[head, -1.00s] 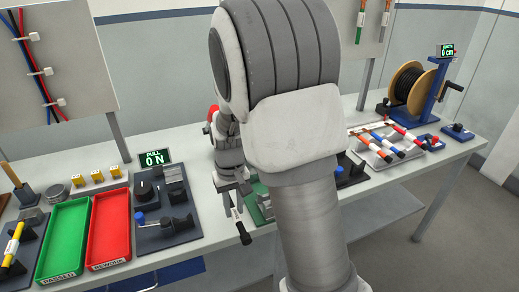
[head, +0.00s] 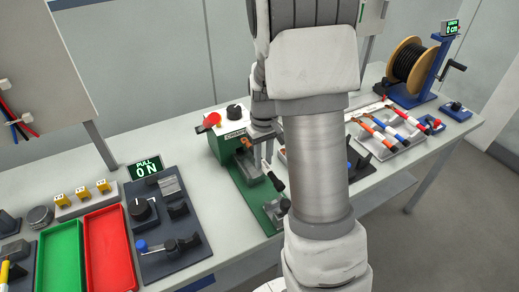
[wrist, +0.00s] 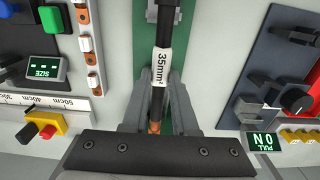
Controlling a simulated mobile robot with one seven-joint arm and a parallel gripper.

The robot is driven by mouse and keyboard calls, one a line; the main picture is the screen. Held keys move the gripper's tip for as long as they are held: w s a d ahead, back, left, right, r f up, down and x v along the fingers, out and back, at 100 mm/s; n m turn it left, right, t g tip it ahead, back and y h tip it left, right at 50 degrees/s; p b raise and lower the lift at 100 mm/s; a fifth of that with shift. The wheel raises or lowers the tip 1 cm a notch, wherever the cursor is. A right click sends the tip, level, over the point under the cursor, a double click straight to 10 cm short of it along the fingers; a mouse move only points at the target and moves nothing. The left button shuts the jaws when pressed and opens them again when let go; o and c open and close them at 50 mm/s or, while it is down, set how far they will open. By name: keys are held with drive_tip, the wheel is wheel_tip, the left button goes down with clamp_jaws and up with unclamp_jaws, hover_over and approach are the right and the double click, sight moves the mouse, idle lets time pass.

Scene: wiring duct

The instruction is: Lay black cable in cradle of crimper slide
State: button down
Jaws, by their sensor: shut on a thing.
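The black cable (wrist: 164,25) carries a white 35mm² label (wrist: 162,66) and has a copper-coloured end (wrist: 153,127). In the wrist view it runs lengthwise over a green base. My gripper (head: 264,155) is shut on the cable, with grey parts on both sides of it. In the head view the cable's dark far end (head: 276,182) sticks out toward the table's front edge, over the green crimper base (head: 250,197). The crimper (head: 227,130) stands behind it. The slide's cradle is largely hidden by my gripper and the cable; I cannot tell whether the cable touches it.
The pull tester (head: 168,222) is left of the crimper, beside the red tray (head: 108,250) and green tray (head: 62,258). To the right, partly behind my arm, are a rack of colour-banded cables (head: 388,130) and a cable spool (head: 410,62).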

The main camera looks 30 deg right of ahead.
drive_tip(key=shift+s, duration=0.1)
idle(0.3)
drive_tip(key=shift+f, duration=0.1)
wheel_tip(320, 180, down, 8)
drive_tip(key=b, duration=0.6)
drive_tip(key=shift+f+b, duration=0.2)
drive_tip(key=shift+b, duration=0.2)
drive_tip(key=c, duration=0.6)
unclamp_jaws()
drive_tip(key=shift+r, duration=0.1)
